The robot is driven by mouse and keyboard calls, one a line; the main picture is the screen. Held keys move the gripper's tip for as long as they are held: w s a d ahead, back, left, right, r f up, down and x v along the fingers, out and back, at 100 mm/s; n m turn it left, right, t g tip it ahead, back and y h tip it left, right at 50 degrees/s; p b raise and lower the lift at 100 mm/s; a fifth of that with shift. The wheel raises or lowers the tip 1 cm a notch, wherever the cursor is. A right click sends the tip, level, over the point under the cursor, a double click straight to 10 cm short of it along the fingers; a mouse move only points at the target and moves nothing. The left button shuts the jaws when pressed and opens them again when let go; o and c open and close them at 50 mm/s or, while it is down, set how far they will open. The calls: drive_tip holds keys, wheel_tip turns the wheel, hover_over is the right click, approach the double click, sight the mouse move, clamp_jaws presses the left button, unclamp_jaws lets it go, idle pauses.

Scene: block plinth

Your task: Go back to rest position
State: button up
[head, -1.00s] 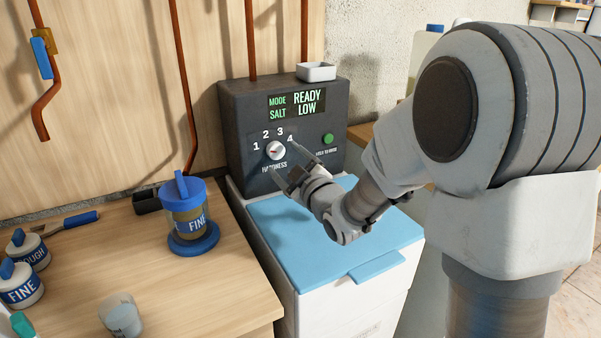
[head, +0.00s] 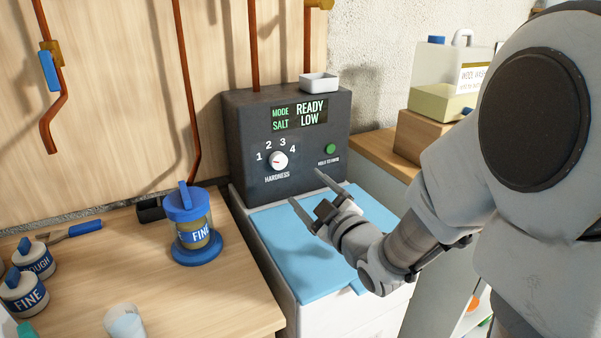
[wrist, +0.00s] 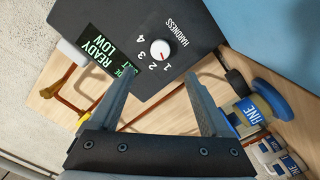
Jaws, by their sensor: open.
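My gripper (head: 308,192) is open and empty in the head view. It hangs above the blue lid (head: 300,255) of the white cabinet, in front of the dark control box (head: 240,130) and apart from it. The box display reads MODE READY and SALT LOW. Its white hardness knob (head: 278,161) has a red mark, and a green button (head: 330,149) is to the right. In the wrist view, the two fingers of my gripper (wrist: 160,95) stand apart with nothing between them. The knob (wrist: 160,49) shows beyond them, its red mark towards the numeral 1 side.
A blue-lidded FINE jar (head: 190,225) stands on the wooden bench (head: 215,295), left of the cabinet. Smaller jars (head: 25,292) and a clear cup (head: 125,322) are further left. A jug (head: 450,80) stands behind my arm. A white tray (head: 319,83) sits on the box.

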drive_tip(key=s+d+m+g+h, duration=0.4)
drive_tip(key=s+d+m+h, duration=0.2)
drive_tip(key=d+m, duration=0.15)
drive_tip(key=s+m+g, duration=0.5)
drive_tip(key=s+g, duration=0.2)
drive_tip(key=s, duration=1.2)
wheel_tip(320, 180, up, 24)
drive_tip(key=p, duration=2.3)
drive_tip(key=shift+h+p, duration=0.3)
drive_tip(key=shift+p, duration=0.1)
drive_tip(key=shift+s+m, duration=0.1)
drive_tip(key=shift+m, duration=0.15)
